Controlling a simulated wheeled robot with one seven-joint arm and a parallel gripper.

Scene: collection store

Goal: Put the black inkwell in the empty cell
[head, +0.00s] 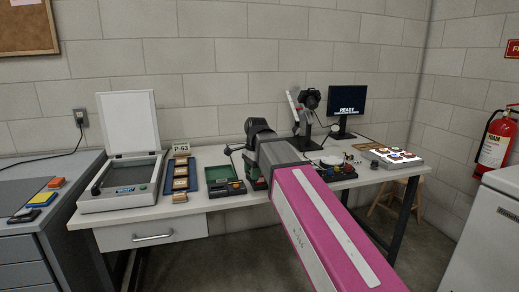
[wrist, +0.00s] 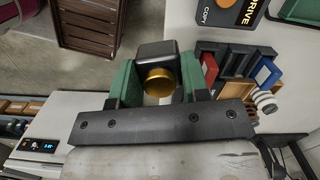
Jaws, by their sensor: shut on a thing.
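The black inkwell (wrist: 157,52) with its round gold cap (wrist: 158,82) is in the wrist view. My gripper (wrist: 157,68) is shut on it, with a green finger on each side. The inkwell is held above the floor and bench edge. A dark divided tray (wrist: 222,47) is to its right, apart from it, holding a red piece (wrist: 209,70) and a blue piece (wrist: 266,73). Dark spaces show between these pieces; I cannot tell for sure which cell is empty. In the head view my arm hides the gripper tips and the inkwell.
In the head view a flatbed scanner (head: 120,190), a blue tray (head: 181,190) and an open green box (head: 217,174) stand on the bench's left. A monitor (head: 348,107) and camera stand (head: 303,130) are at the back. A slatted crate (wrist: 90,25) shows in the wrist view.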

